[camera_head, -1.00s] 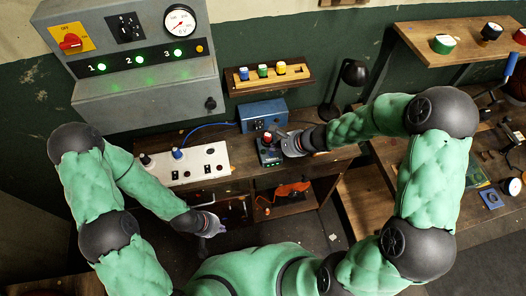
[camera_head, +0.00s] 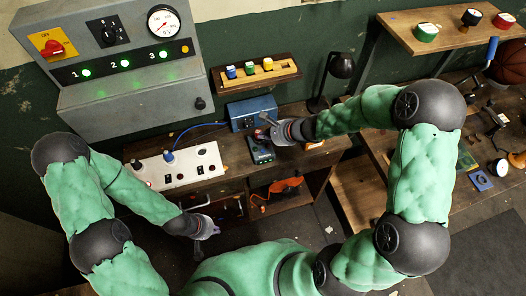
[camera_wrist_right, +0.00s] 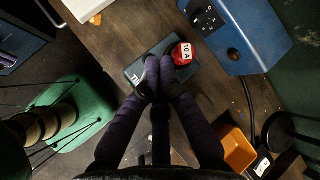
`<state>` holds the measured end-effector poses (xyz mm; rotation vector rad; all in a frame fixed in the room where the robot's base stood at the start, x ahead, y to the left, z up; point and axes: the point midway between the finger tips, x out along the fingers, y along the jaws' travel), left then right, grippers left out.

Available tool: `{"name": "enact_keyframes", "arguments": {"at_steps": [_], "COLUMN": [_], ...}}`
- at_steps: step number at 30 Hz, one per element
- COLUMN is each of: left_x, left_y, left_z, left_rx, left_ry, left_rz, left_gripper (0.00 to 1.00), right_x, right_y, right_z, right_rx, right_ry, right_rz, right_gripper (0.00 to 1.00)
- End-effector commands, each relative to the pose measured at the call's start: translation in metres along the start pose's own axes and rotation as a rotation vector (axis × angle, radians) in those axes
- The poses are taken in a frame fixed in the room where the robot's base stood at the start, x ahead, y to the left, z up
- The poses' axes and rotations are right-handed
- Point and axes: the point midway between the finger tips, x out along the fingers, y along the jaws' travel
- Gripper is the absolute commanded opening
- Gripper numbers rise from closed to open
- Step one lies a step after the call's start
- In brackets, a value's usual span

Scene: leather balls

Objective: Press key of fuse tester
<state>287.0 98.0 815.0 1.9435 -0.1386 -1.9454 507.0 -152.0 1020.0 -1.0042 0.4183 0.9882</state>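The fuse tester (camera_head: 261,154) is a small dark box on the bench in front of a blue box. In the right wrist view its dark top (camera_wrist_right: 137,70) shows, with a red round fuse marked 10 A (camera_wrist_right: 183,54) on it. My right gripper (camera_wrist_right: 157,82) has its fingertips together over the tester's near edge, beside the fuse. They hide part of the top, and I cannot see a key or tell whether they touch. The right gripper (camera_head: 268,129) also shows in the head view. My left gripper (camera_head: 208,230) hangs in front of the bench, away from the tester; its fingers are unclear.
A blue box (camera_head: 252,112) stands just behind the tester. A white switch panel (camera_head: 178,166) lies to the left, joined by a blue cable. A black lamp (camera_head: 341,66) stands behind my right arm. An orange item (camera_head: 285,187) sits on the shelf below.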

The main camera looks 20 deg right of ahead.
Motion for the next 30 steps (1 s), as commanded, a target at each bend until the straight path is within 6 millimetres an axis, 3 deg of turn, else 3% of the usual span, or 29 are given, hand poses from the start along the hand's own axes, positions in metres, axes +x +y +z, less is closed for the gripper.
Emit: {"name": "enact_keyframes", "arguments": {"at_steps": [18, 30], "left_x": [0.056, 0.058], "left_y": [-0.02, -0.021], "left_z": [-0.002, -0.002], "left_rx": [0.0, 0.0], "left_ry": [0.0, 0.0], "left_rz": [0.0, 0.0], "left_gripper": [0.0, 0.0], "right_x": [0.049, 0.05], "right_y": [0.036, 0.037], "right_z": [-0.036, -0.037], "right_rx": [0.0, -0.001], "right_ry": [0.0, 0.0], "right_rz": [0.001, 0.001], "right_gripper": [0.0, 0.0]}}
